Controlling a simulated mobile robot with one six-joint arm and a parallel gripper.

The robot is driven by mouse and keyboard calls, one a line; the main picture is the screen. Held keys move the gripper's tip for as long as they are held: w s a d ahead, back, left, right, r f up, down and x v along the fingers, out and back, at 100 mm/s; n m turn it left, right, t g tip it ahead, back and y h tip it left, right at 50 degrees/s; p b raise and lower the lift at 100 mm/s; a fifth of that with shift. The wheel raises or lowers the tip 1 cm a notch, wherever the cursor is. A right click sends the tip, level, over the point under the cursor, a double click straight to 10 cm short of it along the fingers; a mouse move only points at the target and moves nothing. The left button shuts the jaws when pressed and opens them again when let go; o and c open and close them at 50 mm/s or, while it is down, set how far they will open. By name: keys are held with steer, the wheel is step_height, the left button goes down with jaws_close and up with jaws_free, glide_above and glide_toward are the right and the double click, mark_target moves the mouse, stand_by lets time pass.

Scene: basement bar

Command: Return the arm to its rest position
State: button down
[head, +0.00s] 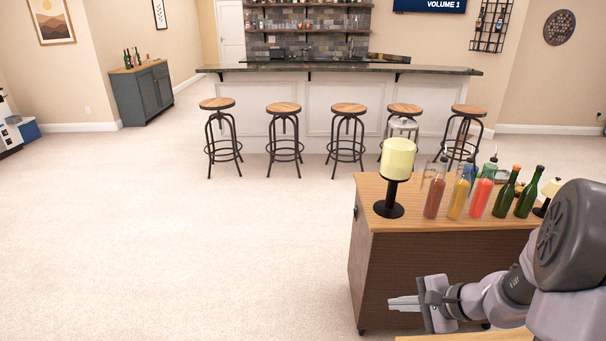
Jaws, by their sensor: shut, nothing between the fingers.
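My gripper (404,304) is shut and empty at the lower right of the head view. It points left, in front of the brown wooden cabinet (432,272), and the arm reaches in from the right edge. I cannot tell whether it touches the cabinet's front; no contact is visible. On the cabinet top stand a candle on a black holder (398,165), several coloured bottles such as a red-brown one (434,196) and a yellow one (458,197), and two green bottles (506,193). Part of the cabinet's right side is hidden behind my arm.
A lighter wooden surface (470,337) shows at the bottom edge, below my gripper. Several stools (284,108) line the bar counter (340,69) at the back. A dark cabinet (146,95) stands at the back left. The carpet at left and centre (180,240) is clear.

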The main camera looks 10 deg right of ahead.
steer(key=s+a+r+n+g, duration=0.2)
steer(key=s+a+r+n, duration=0.3)
steer(key=a+r, duration=0.55)
steer(key=s+a+r+n+h, duration=0.1)
steer(key=s+a+r+n, duration=0.2)
steer(key=s, duration=0.5)
steer(key=s+a+r+n+h, duration=0.2)
steer(key=s+a+r+n, duration=0.1)
steer(key=s, duration=0.4)
steer(key=shift+s+a+r+t+h, duration=0.3)
steer(key=shift+s+a+r, duration=0.05)
steer(key=shift+a+r, duration=0.35)
steer(key=shift+r, duration=0.1)
